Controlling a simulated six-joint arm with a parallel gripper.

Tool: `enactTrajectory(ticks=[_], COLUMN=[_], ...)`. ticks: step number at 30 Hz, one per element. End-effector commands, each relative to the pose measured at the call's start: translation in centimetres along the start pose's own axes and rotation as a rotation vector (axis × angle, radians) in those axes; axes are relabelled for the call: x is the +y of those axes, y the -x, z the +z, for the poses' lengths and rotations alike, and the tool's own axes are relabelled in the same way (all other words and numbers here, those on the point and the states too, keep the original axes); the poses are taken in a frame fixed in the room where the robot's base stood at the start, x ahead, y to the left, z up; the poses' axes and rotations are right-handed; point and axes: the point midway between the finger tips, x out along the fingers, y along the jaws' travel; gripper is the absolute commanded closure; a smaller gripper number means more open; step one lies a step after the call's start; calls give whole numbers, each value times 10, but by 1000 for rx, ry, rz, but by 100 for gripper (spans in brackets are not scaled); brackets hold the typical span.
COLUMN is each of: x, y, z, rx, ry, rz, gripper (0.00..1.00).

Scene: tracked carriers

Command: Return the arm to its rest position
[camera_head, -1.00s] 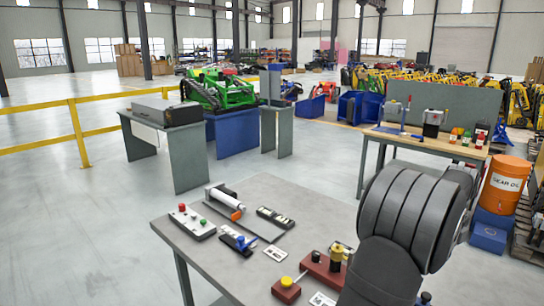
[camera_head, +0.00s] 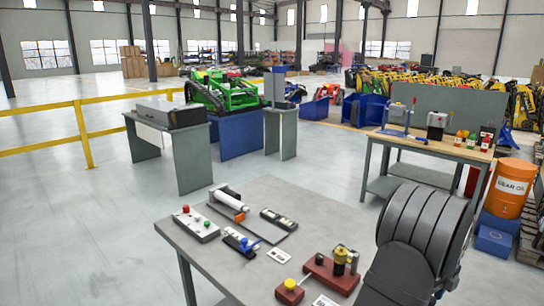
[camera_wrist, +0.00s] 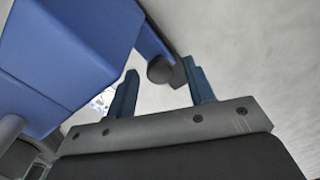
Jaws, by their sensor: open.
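My gripper (camera_wrist: 163,95) shows in the wrist view with its two blue-grey fingers spread apart. No held thing shows between the fingers. A dark round part and blue surfaces lie beyond and to the left of them; I cannot tell what they are. In the head view my dark ribbed arm (camera_head: 425,235) stands at the lower right, over the right side of the near grey table (camera_head: 285,205). The gripper itself cannot be made out in the head view.
The near table holds a control box (camera_head: 197,224), a white cylinder (camera_head: 229,200), a blue-handled part (camera_head: 241,242) and a red block with a yellow knob (camera_head: 289,291). A wooden bench (camera_head: 430,146) and orange drum (camera_head: 509,188) stand right. Open floor (camera_head: 110,220) lies left.

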Motion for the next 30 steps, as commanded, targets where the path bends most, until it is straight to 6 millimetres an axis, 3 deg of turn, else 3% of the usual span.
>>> enactTrajectory(ticks=[11, 17, 30], x=[2, 1, 1], y=[4, 34, 122], z=[5, 5, 5], rx=[0, -1, -2], ry=[3, 1, 2], rz=[-1, -3, -4], gripper=[51, 51, 51])
